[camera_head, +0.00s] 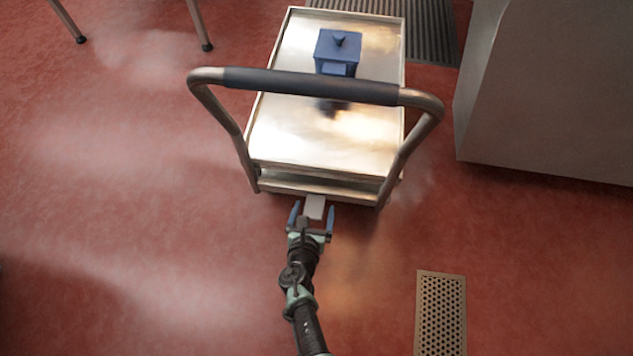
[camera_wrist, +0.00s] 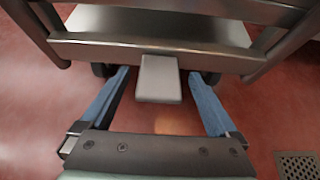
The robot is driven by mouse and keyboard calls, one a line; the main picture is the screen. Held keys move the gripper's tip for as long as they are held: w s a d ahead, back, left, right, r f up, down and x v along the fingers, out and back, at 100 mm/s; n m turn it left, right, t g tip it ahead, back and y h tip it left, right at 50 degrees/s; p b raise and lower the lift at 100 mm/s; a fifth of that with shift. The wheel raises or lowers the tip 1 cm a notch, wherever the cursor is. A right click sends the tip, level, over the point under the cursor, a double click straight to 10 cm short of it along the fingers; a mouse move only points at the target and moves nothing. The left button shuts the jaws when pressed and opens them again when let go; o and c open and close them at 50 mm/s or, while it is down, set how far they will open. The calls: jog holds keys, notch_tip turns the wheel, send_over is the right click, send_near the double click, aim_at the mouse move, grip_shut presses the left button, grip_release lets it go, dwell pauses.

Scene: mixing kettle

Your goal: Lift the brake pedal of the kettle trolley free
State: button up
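The kettle trolley (camera_head: 290,125) is a low metal platform with a raised rim and a tall push handle at its near end. Its brake pedal (camera_head: 314,207) is a small pale grey plate jutting out from under the near edge. The pedal also shows in the wrist view (camera_wrist: 159,80), below the trolley's end bar. My gripper (camera_head: 313,215) is open, with one blue finger on each side of the pedal. In the wrist view my gripper (camera_wrist: 158,95) shows a clear gap between each finger and the pedal. The pedal's hinge is hidden under the trolley.
The push handle (camera_head: 310,86) with a dark grip arches above the trolley's near end. A blue box (camera_head: 338,50) stands on the platform. A large grey unit (camera_head: 550,90) is at the right. A perforated floor plate (camera_head: 441,312) lies lower right.

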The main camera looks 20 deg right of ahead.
jog(key=p+v, duration=0.5)
jog(key=v, duration=0.2)
dwell(0.4)
dwell(0.5)
